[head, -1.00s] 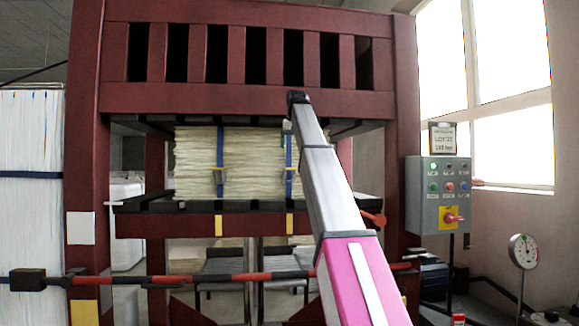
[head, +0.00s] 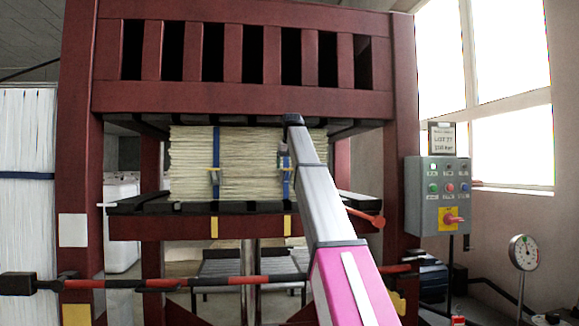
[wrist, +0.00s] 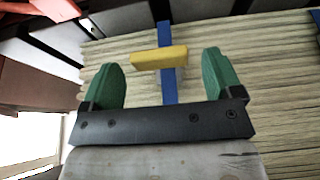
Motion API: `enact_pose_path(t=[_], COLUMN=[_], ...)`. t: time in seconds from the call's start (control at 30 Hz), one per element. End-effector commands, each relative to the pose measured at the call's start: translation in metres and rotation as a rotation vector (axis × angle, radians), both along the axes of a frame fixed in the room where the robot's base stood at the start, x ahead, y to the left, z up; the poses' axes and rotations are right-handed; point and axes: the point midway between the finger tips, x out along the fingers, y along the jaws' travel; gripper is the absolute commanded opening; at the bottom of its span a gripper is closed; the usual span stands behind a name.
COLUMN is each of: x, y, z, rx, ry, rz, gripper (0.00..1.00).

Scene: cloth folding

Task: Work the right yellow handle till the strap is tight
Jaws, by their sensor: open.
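The right blue strap (head: 286,185) runs down the front of the pale stacked bale (head: 245,165) in the red press. Its yellow handle (wrist: 160,57) shows in the wrist view, lying across the blue strap (wrist: 168,88). My gripper (wrist: 162,75) is open, with one green finger on each side of the handle and strap. The handle lies just beyond the fingertips, and I see no contact. In the head view my arm partly covers the right strap. The left blue strap (head: 216,150) has its own yellow handle (head: 214,169).
The red press frame (head: 240,100) surrounds the bale, with a dark slatted platen (head: 150,205) under it. A red-and-black bar (head: 200,282) crosses low in front. A grey control box (head: 437,195) stands at the right.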

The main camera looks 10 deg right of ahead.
Motion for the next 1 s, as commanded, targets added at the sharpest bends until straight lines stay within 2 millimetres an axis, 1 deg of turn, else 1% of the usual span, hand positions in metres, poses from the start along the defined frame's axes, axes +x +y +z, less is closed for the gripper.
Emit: enact_pose_path(t=[0.1, 0.33, 0.37, 0.4, 0.47, 0.5, 0.57, 0.77, 1.0], x=[0.002, 0.002, 0.002, 0.002, 0.002, 0.002, 0.002, 0.0, -0.01], y=[0.0, 0.0, 0.0, 0.0, 0.0, 0.0, 0.0, 0.0, 0.0], z=[-0.004, -0.004, -0.004, -0.004, -0.004, -0.004, -0.004, -0.006, -0.017], rx=[0.0, 0.0, 0.0, 0.0, 0.0, 0.0, 0.0, 0.0, 0.0], ry=[-0.001, -0.001, -0.001, -0.001, -0.001, -0.001, -0.001, -0.011, -0.1], rz=[0.0, 0.0, 0.0, 0.0, 0.0, 0.0, 0.0, 0.0, -0.001], gripper=[0.85, 0.85, 0.82, 0.69, 0.49, 0.36, 0.17, 0.16, 0.16])
